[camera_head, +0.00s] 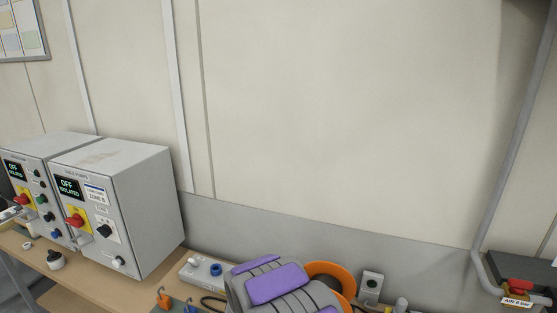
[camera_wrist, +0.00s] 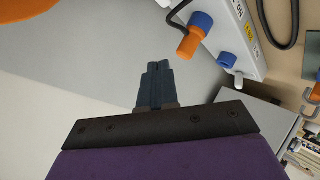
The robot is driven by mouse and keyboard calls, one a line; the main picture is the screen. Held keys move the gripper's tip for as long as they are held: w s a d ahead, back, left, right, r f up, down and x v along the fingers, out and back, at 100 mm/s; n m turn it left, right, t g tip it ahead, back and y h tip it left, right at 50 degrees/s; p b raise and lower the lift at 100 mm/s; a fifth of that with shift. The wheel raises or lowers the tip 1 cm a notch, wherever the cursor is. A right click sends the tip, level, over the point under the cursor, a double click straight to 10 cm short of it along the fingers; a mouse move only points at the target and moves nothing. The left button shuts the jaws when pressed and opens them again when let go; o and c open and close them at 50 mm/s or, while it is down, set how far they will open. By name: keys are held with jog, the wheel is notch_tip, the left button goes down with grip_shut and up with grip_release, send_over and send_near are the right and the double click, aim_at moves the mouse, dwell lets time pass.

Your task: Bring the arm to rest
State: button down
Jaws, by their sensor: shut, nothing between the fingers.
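My gripper (camera_wrist: 157,68) shows in the wrist view with its two dark fingers together and nothing between them. Its dark bracket and purple housing fill the bottom of that view. The fingertips are apart from the nearby white box. In the head view, my purple and grey arm (camera_head: 275,284) is at the bottom centre, and the fingers cannot be made out there.
Two grey panel boxes (camera_head: 152,209) (camera_head: 65,141) reading "OFF ISOLATED" stand on a wooden bench (camera_head: 92,288) at left. A white box (camera_head: 196,267) (camera_wrist: 232,28) with blue fittings lies near my arm. A pipe (camera_head: 510,150) runs down at right. The wall above is clear.

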jog(key=s+d+r+m+g+y, duration=0.1)
jog(key=s+d+r+m+g, duration=0.15)
jog(key=s+r, duration=0.4)
jog(key=s+d+r+m+g+y, duration=0.1)
jog(key=s+d+r+g+y, duration=0.15)
jog(key=s, duration=0.65)
jog(key=s+d+r+m+g+h, duration=0.1)
jog(key=s+d, duration=0.4)
jog(key=s, duration=0.6)
jog(key=s+d+r+m+g+h+b, duration=0.1)
jog(key=s+d+g, duration=0.3)
jog(key=s, duration=0.8)
jog(key=s+d+r+m+g+h, duration=0.1)
jog(key=s+d+r+m+g, duration=0.2)
jog(key=s+d, duration=0.3)
jog(key=s, duration=0.5)
jog(key=shift+s+d+r+b, duration=0.25)
jog(key=shift+s+d+b, duration=0.05)
jog(key=shift+s+d, duration=0.1)
jog(key=c, duration=1.8)
grip_release()
